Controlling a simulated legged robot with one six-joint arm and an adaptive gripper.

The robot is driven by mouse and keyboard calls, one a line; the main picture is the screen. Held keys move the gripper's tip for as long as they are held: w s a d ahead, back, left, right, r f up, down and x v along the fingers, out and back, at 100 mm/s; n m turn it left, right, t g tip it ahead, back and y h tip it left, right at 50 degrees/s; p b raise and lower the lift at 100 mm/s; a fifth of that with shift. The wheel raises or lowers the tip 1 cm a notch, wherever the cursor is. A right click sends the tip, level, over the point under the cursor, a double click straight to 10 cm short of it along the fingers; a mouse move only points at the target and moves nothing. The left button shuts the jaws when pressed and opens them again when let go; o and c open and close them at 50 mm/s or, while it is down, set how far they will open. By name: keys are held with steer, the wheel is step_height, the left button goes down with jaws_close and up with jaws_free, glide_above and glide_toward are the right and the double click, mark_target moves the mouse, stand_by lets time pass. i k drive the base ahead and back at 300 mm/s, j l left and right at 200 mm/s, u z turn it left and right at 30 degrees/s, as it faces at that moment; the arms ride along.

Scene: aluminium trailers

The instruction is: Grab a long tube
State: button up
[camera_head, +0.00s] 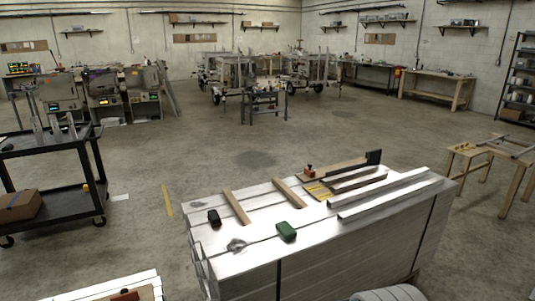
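Two long silver bars lie side by side on top of a large silver stack (265,257) in front of me. The far bar (378,187) and the near bar (392,199) run from centre to upper right along the stack's right part. I cannot tell whether they are hollow tubes or solid or angled profiles. Several thin upright metal tubes (34,118) stand at the black cart on the left. My gripper is not in view.
Wooden strips (237,207), a green object (286,231), a black object (214,217) and a handled tool (374,157) lie on the stack. A black cart (60,197) stands left, a wooden trestle table (490,160) right. Open concrete floor lies behind the stack.

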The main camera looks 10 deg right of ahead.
mark_target(334, 202)
steer(key=i+l, duration=0.2)
steer(key=l, duration=0.25)
steer(key=i+l+u, duration=0.1)
steer(key=l, duration=0.4)
steer(key=i+l, duration=0.25)
steer(key=l, duration=0.25)
steer(key=i+l+u, duration=0.15)
steer(key=l, duration=0.3)
steer(key=i+l, duration=0.2)
steer(key=l, duration=0.3)
steer(key=i+l+u, duration=0.1)
steer(key=l, duration=0.45)
steer(key=i+l, duration=0.2)
steer(key=l, duration=0.3)
steer(key=i+l+u, duration=0.1)
steer(key=l, duration=0.4)
steer(key=i+l, duration=0.25)
steer(key=l, duration=0.15)
steer(key=i+l+u, duration=0.15)
steer(key=l, duration=0.25)
steer(key=i, duration=0.05)
